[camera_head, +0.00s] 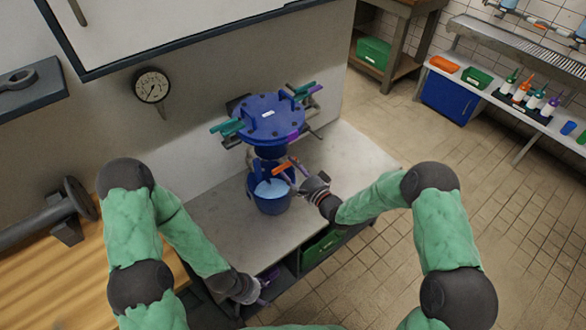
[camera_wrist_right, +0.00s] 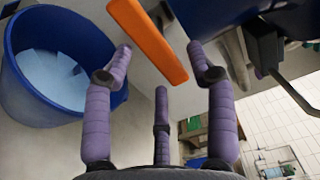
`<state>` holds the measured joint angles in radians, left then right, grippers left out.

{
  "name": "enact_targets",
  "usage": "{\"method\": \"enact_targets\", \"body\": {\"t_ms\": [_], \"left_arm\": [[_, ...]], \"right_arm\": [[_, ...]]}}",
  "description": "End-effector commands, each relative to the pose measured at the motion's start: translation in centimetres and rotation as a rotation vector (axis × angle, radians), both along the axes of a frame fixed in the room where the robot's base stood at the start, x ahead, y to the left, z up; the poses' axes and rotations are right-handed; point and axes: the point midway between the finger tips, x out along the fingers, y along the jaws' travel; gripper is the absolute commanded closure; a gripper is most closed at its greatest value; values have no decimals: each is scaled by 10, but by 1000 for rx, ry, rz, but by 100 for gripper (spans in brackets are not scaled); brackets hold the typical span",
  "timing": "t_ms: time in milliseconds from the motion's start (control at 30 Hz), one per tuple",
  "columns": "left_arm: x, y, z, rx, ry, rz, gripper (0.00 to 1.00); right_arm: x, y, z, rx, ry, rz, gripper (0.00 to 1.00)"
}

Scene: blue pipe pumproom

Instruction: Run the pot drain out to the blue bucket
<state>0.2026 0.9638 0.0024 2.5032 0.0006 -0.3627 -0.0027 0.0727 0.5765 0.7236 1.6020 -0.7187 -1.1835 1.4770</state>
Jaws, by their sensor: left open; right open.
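The blue lidded pot (camera_head: 268,124) stands at the back of the grey bench, with teal and purple clamp handles around its lid. The orange drain handle (camera_head: 284,168) is below it; it shows as an orange bar in the right wrist view (camera_wrist_right: 150,42). The blue bucket (camera_head: 268,206) is below the drain and holds pale blue contents (camera_wrist_right: 50,78). My right gripper (camera_head: 299,173) is open at the orange handle, whose end lies between its spread purple fingers; contact cannot be told. My left gripper (camera_head: 268,287) is open and empty near the bench's front edge.
A pressure gauge (camera_head: 151,86) is on the wall at left. A dark pipe piece (camera_head: 45,218) lies on the wooden table. A green crate (camera_head: 319,248) sits under the bench. The bench (camera_head: 355,160) is clear right of the pot. Tiled floor is open at right, before a shelf of bottles.

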Motion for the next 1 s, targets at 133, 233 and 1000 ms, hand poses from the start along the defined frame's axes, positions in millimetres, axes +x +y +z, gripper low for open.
{"method": "enact_targets", "body": {"t_ms": [133,233,1000], "left_arm": [[0,0,0,0,0,0,43],[0,0,0,0,0,0,43],[0,0,0,0,0,0,43]], "right_arm": [[-14,-12,0,1,1,-3,43],[-29,-23,0,1,2,-4,43],[-95,-69,0,1,2,0,43]]}}
